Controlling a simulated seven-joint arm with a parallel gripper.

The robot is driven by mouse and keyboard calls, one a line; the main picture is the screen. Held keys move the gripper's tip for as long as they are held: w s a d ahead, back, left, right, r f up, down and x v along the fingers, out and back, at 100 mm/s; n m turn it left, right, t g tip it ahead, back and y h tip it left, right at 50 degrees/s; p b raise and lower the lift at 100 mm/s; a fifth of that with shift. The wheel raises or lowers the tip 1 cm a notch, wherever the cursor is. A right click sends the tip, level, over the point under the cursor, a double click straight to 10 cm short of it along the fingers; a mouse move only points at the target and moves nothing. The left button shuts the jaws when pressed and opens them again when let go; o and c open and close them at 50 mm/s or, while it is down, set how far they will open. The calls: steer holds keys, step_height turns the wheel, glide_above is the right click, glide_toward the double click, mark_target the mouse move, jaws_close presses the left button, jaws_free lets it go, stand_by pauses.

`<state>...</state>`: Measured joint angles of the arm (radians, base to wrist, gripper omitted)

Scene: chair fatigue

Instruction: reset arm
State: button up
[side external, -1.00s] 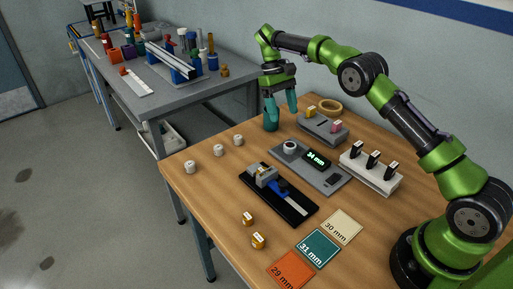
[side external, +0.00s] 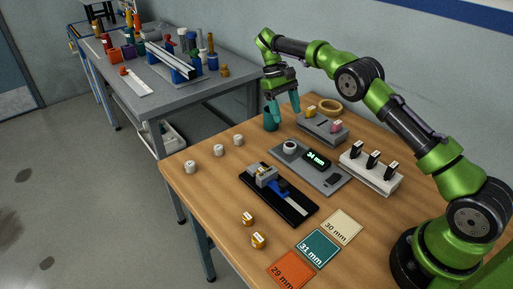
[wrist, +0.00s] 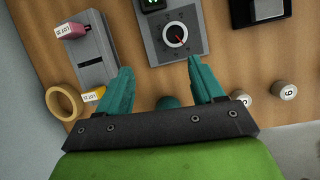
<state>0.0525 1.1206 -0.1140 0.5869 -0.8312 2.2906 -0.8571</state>
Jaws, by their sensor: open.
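My gripper (side external: 285,107) is open and empty, with teal fingers pointing down above the far part of the wooden table (side external: 225,200). In the wrist view its two fingers (wrist: 160,83) are spread apart with nothing between their tips. A teal cylinder (side external: 271,122) stands on the table below and slightly left of the fingers; in the wrist view it is mostly hidden behind the gripper (wrist: 168,102). My arm is raised and stretched over the back of the table.
Near the gripper are a grey holder (side external: 322,130) with yellow and pink pieces, a tan ring (side external: 330,105) and a gauge plate (side external: 325,178) reading 34 mm. A white rack (side external: 370,175), black fixture (side external: 300,208), white cylinders (side external: 218,150) and coloured cards (side external: 318,248) also occupy the table.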

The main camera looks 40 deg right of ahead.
steer(key=s+a+r+m+t+y, duration=0.15)
steer(key=s+a+r+t, duration=0.3)
steer(key=s+r, duration=0.65)
steer(key=s+a+r+t, duration=0.1)
steer(key=s+t, duration=0.1)
steer(key=s, duration=0.4)
steer(key=s+a+r+m+t, duration=0.1)
steer(key=s+a+t, duration=0.1)
steer(key=s, duration=0.4)
steer(key=s+a+r+t+y, duration=0.1)
steer(key=s+a+t, duration=0.1)
steer(key=s, duration=0.3)
steer(key=shift+s+r+t, duration=0.4)
steer(key=shift+t, duration=0.25)
